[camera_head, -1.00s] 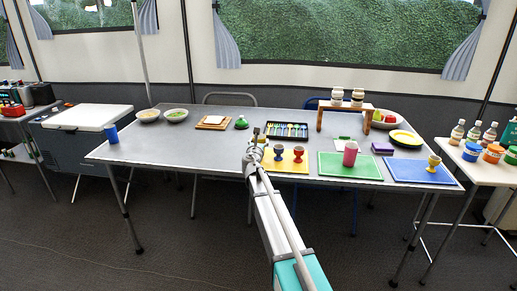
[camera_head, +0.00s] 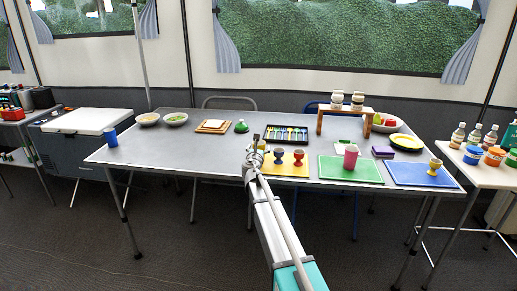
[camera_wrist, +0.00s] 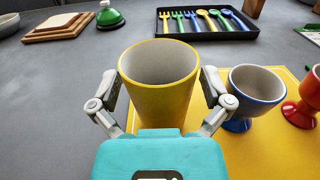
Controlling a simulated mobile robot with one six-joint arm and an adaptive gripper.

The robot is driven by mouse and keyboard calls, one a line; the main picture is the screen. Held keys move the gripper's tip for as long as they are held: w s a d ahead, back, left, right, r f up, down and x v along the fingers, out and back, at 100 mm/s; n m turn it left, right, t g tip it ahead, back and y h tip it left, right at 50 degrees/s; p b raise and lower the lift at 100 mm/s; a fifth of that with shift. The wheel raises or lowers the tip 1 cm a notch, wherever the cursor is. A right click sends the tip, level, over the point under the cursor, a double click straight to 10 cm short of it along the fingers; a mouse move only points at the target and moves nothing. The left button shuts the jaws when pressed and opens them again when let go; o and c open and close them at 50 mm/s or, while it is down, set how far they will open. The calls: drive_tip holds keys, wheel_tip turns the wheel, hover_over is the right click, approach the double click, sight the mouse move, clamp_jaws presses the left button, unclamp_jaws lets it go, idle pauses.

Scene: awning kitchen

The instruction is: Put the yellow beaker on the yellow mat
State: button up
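The yellow beaker (camera_wrist: 158,98) stands upright between the fingers of my gripper (camera_wrist: 160,88) in the wrist view, its open rim facing up. Both fingers lie against its sides. The yellow mat (camera_wrist: 262,145) lies below and to the right, and the beaker is over its left part. I cannot tell whether its base touches the mat, as my gripper hides it. In the head view my gripper (camera_head: 258,148) is at the left end of the yellow mat (camera_head: 290,171).
A blue egg cup (camera_wrist: 255,95) and a red egg cup (camera_wrist: 303,105) stand on the mat, right of the beaker. A dark cutlery tray (camera_wrist: 228,31) lies behind. A green mat (camera_head: 340,176) with a pink cup (camera_head: 350,157) is farther right.

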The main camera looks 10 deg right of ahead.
drive_tip(key=shift+r, duration=0.15)
drive_tip(key=v, duration=1.2)
idle(0.9)
drive_tip(key=s+d+f+m+g+h, duration=0.1)
drive_tip(key=s+d+m, duration=0.1)
drive_tip(key=m, duration=0.1)
drive_tip(key=s+d+f+m+g+h, duration=0.1)
drive_tip(key=s+d+f+m+g, duration=0.1)
drive_tip(key=m, duration=0.2)
drive_tip(key=s+d+f+m+g, duration=0.1)
drive_tip(key=s+d+m, duration=0.2)
drive_tip(key=shift+s+f+m+g+h, duration=0.1)
drive_tip(key=shift+f+m+g+h, duration=0.2)
drive_tip(key=shift+m+g+h, duration=0.1)
drive_tip(key=s+d+f+m+g+y, duration=0.1)
drive_tip(key=s+f+m+g+y, duration=0.1)
drive_tip(key=s+f+m+g, duration=0.4)
drive_tip(key=s+f+m+g+y, duration=0.25)
drive_tip(key=s+f+m, duration=0.35)
drive_tip(key=s+m, duration=0.5)
drive_tip(key=s+a+f+m+g+y, duration=0.2)
drive_tip(key=s+a+m+g+y, duration=0.2)
drive_tip(key=s, duration=0.6)
drive_tip(key=shift+a, duration=0.3)
drive_tip(key=shift+r+p, duration=0.2)
drive_tip(key=shift+p, duration=0.1)
